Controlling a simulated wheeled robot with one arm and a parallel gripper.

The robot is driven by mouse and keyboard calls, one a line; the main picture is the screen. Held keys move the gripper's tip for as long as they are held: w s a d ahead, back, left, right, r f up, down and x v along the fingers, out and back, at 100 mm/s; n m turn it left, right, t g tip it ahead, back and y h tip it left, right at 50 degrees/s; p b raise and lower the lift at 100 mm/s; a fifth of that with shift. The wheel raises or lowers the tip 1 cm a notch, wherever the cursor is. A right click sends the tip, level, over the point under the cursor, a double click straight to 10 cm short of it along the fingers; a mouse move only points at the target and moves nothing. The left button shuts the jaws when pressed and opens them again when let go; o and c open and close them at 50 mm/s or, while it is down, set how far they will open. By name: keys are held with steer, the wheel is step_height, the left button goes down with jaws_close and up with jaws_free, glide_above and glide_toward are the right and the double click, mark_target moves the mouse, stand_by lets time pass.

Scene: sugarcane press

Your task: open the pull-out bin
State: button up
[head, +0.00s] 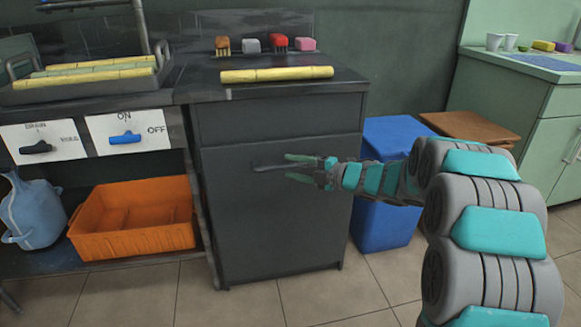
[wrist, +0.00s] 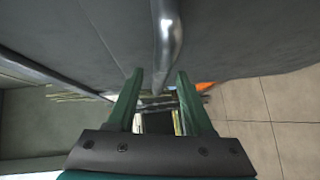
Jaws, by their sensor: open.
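The pull-out bin (head: 270,220) is a dark grey front panel under the counter, and it looks closed. Its bar handle (head: 268,167) runs across near the top of the panel. In the wrist view the handle (wrist: 166,35) is a shiny bar running down from the top edge towards the gap between my fingers. My gripper (head: 288,167) is at the right part of the handle, with green fingers spread, one higher and one lower. It also shows open in the wrist view (wrist: 160,75). I cannot tell whether either finger touches the handle.
A blue bin (head: 385,222) stands right of the cabinet, behind my arm. An orange crate (head: 135,240) sits on the low shelf at left, beside a blue jug (head: 35,212). A yellow cane piece (head: 277,74) lies on the counter. The tiled floor (head: 330,292) in front is clear.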

steer(key=shift+w+a+f, duration=0.15)
steer(key=shift+w+a, duration=0.2)
steer(key=shift+a, duration=0.25)
steer(key=shift+c, duration=0.2)
jaws_close()
steer(key=shift+f, duration=0.1)
stand_by(0.9)
